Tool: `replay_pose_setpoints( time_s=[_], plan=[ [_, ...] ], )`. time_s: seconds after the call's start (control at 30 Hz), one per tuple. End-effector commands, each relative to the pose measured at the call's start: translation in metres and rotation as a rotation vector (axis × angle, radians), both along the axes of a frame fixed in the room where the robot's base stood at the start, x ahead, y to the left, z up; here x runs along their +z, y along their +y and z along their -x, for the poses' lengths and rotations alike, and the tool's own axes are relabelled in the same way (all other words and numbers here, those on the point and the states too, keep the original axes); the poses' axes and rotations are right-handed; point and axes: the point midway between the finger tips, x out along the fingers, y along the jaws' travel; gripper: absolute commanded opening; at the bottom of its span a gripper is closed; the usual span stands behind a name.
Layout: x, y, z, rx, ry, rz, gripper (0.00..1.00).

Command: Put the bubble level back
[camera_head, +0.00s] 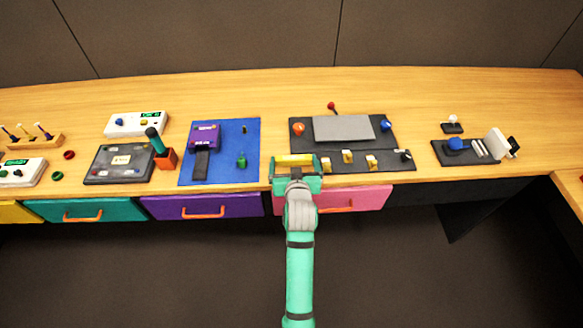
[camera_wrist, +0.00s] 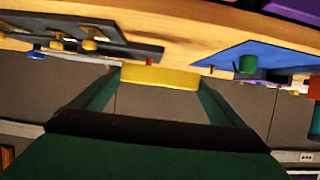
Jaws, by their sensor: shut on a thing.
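The bubble level (camera_head: 295,159) is a yellow bar held between the fingertips of my gripper (camera_head: 296,166). It lies roughly crosswise at the front edge of the table, by the lower left corner of the dark panel with a grey plate (camera_head: 344,127). In the wrist view the yellow bar (camera_wrist: 160,76) spans the gap between my two green fingers (camera_wrist: 160,84), which are shut on it. I cannot tell whether the bar touches the table or panel.
Small yellow pieces (camera_head: 347,156) stand along the panel's front strip. A blue mat (camera_head: 219,171) with a purple device (camera_head: 204,136) lies to the left. A dark panel with a blue ball (camera_head: 456,144) is at the right. A pink drawer (camera_head: 365,199) is below my gripper. Bare wood separates the mats.

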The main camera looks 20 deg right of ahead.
Motion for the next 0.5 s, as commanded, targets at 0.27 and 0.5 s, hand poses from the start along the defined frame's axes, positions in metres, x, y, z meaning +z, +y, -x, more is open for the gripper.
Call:
replay_pose_setpoints(
  time_s=[0.27, 0.5],
  plan=[
    [-0.017, 0.001, -0.015, 0.0, -0.001, 0.0, 0.66],
    [-0.046, 0.001, -0.018, 0.001, 0.002, 0.0, 0.66]
  ],
)
